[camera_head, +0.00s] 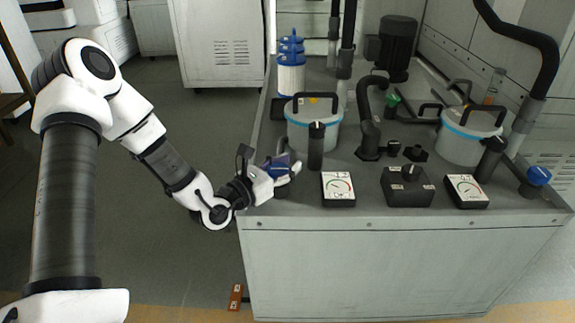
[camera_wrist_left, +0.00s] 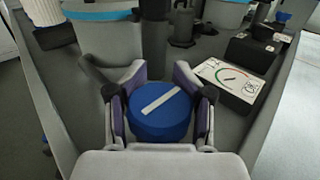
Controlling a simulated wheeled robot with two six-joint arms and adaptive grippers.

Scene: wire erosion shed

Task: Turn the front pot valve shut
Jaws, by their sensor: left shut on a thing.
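A round blue valve knob (camera_wrist_left: 160,112) with a pale bar across its top stands at the near left of the bench. It shows partly in the head view (camera_head: 280,162), mostly covered by the gripper. The pale bar runs diagonally in the wrist view. My left gripper (camera_head: 284,171) is shut on this knob, with one finger on each side, as the wrist view (camera_wrist_left: 161,84) shows. The knob's base is hidden. My right gripper is not in view.
A pot (camera_head: 314,134) with a blue band and a dark post (camera_head: 316,150) stand just behind the knob. A gauge (camera_head: 338,188) and a switch box (camera_head: 407,188) sit to its right. Another pot (camera_head: 468,143) and blue knob (camera_head: 539,176) are farther right. Floor is clear left.

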